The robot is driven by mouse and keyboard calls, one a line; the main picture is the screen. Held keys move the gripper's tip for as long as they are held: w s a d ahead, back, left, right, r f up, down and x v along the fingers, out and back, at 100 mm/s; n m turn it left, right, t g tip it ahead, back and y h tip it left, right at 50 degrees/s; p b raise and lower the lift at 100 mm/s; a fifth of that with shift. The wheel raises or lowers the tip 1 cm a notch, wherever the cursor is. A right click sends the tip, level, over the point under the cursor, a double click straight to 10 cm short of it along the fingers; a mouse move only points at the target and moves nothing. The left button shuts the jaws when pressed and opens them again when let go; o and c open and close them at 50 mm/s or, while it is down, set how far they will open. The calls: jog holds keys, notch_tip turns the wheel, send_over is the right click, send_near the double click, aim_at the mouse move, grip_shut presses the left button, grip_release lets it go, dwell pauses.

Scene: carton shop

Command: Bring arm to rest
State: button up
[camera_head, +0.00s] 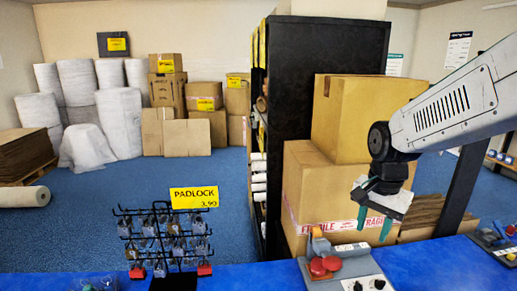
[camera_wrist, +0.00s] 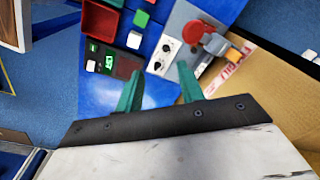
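My gripper (camera_head: 375,222) hangs from my arm at the right of the head view, fingers down, above the blue counter. Its two green fingers stand apart with nothing between them. In the wrist view the gripper (camera_wrist: 160,70) also shows open and empty.
The blue counter (camera_head: 430,262) runs along the front. A padlock rack (camera_head: 165,240) with a yellow sign stands left of centre. Stacked cartons (camera_head: 355,115) and a black shelf (camera_head: 320,60) are behind. Another device (camera_head: 500,246) is at the right edge.

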jog(key=s+r+n, duration=0.2)
jog(key=s+n, duration=0.2)
jog(key=s, duration=0.7)
jog(key=s+r+n, duration=0.3)
jog(key=s+n, duration=0.2)
jog(key=s, duration=0.6)
jog(key=shift+s+d+r+t, duration=0.2)
jog(key=shift+d+t, duration=0.05)
jog(key=shift+t, duration=0.05)
